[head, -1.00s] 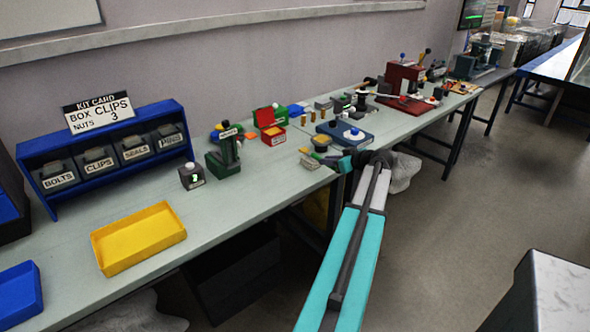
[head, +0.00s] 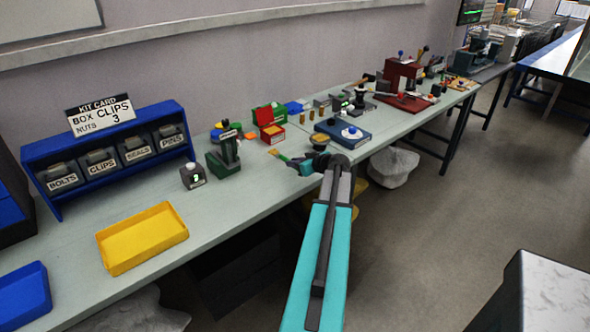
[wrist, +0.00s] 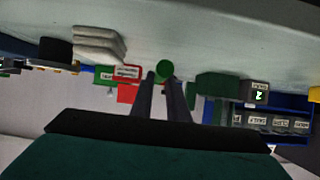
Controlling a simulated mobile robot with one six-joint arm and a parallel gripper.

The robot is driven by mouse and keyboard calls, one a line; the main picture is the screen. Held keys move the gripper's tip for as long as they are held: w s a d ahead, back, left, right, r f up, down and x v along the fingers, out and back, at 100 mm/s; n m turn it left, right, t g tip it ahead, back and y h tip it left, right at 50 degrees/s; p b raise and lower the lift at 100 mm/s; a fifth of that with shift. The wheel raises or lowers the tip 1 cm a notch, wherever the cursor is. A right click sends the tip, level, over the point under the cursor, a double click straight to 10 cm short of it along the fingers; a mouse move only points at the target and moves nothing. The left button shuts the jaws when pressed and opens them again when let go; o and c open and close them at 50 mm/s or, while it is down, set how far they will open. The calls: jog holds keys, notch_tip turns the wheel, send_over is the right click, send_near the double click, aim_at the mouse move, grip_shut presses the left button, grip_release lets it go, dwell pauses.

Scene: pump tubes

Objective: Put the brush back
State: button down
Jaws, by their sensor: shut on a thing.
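The brush (head: 280,156) is small, with a green end and a tan part. In the head view it sticks out to the left of my gripper (head: 301,166), over the front part of the bench. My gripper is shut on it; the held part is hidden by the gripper. In the wrist view a round green end of the brush (wrist: 165,70) shows between the two dark fingers (wrist: 160,88). I cannot tell whether the brush touches the bench top.
A red box (head: 270,130) and a blue board (head: 343,132) stand behind. A yellow tray (head: 142,238) lies at the front left. Bare bench (head: 215,203) lies between.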

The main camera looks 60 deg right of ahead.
jog(key=shift+f, duration=0.1)
jog(key=shift+f+p, duration=0.85)
jog(key=shift+f, duration=0.8)
jog(key=shift+f, duration=0.1)
jog(key=c, duration=1.7)
grip_release()
jog(key=shift+s+a+r, duration=0.15)
jog(key=shift+s+r, duration=0.15)
jog(key=shift+s, duration=0.2)
jog(key=b+v, duration=0.3)
jog(key=v, duration=0.8)
jog(key=shift+r, duration=0.1)
